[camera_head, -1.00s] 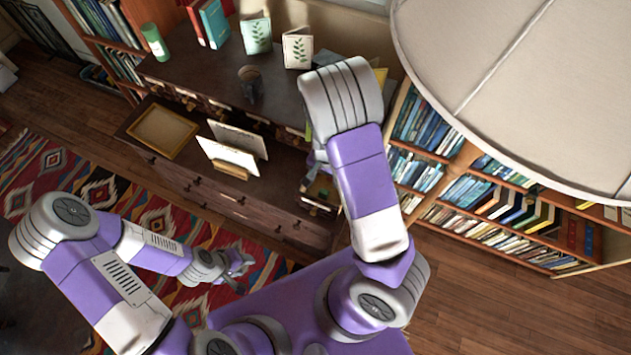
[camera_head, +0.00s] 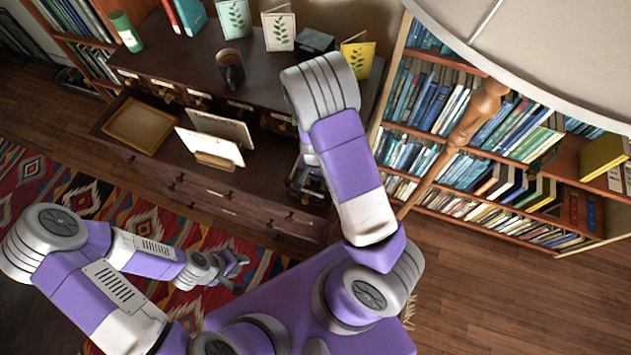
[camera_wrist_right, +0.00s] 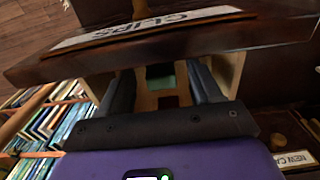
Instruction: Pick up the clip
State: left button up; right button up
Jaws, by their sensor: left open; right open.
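In the right wrist view, a wooden drawer front (camera_wrist_right: 250,42) carries a white label reading CLIPS (camera_wrist_right: 150,26), seen upside down. My right gripper (camera_wrist_right: 163,82) is open, its two dark fingers apart just beyond that front, over or in the drawer; the depth is hard to tell. Between the fingers show a small green patch (camera_wrist_right: 160,70) and a dark red patch (camera_wrist_right: 168,102). I cannot tell whether either is the clip. In the head view my right arm hides this gripper. My left gripper (camera_head: 236,266) is open and empty above the patterned rug.
The dark wooden desk (camera_head: 190,50) holds a mug (camera_head: 231,68), a green cylinder (camera_head: 126,32) and leaf-print cards (camera_head: 279,30). Lower down are a tray (camera_head: 138,125) and a letter holder (camera_head: 214,160). A bookcase (camera_head: 480,140), lamp pole (camera_head: 470,120) and lampshade (camera_head: 560,50) stand right.

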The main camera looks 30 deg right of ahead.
jog(key=shift+f, duration=0.6)
jog(key=shift+r, duration=0.1)
jog(key=c, duration=1)
jog(key=shift+c, duration=0.2)
